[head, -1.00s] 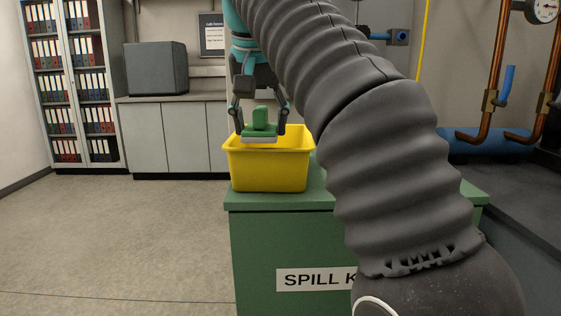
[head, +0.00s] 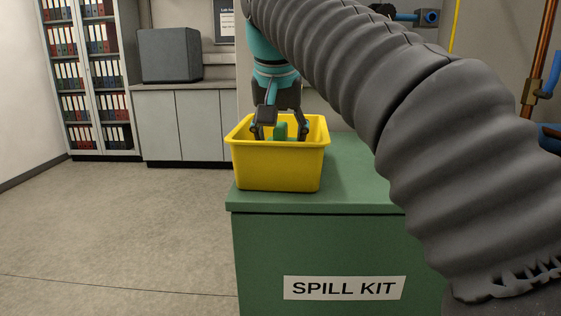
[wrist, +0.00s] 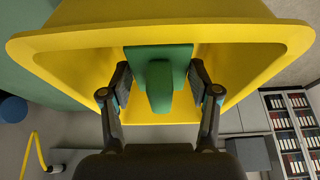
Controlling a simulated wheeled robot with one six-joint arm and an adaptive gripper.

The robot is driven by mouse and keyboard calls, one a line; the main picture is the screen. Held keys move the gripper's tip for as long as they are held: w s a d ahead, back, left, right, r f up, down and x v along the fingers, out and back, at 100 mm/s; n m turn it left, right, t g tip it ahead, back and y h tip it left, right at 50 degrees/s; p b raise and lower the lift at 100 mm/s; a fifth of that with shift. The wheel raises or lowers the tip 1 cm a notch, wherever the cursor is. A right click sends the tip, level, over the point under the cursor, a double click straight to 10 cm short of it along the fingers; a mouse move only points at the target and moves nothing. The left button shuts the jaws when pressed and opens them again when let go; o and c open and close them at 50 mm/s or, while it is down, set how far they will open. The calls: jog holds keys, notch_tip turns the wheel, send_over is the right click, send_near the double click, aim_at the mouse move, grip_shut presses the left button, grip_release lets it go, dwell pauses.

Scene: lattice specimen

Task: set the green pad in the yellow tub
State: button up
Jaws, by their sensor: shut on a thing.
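The yellow tub (head: 278,168) stands on the green spill kit chest in the head view, and its rim and inside fill much of the wrist view (wrist: 90,38). My gripper (head: 279,131) reaches down into the tub's opening. It is shut on the green pad (head: 280,129), whose upper part shows between the fingers while the tub's front wall hides the rest. In the wrist view the pad (wrist: 160,80) sits between the two fingers (wrist: 160,88), inside the tub's rim. I cannot tell whether the pad touches the tub's floor.
The green chest (head: 300,235) has free top surface to the right of the tub. A grey box (head: 170,54) stands on a cabinet (head: 185,125) behind, beside a binder shelf (head: 90,80). Pipes (head: 540,70) are at the right.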

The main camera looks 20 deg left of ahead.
jog(key=shift+f+b, duration=0.6)
jog(key=shift+f, duration=1.4)
jog(key=shift+f, duration=0.1)
jog(key=o, duration=1.2)
jog(key=p+v, duration=0.2)
jog(key=v, duration=1)
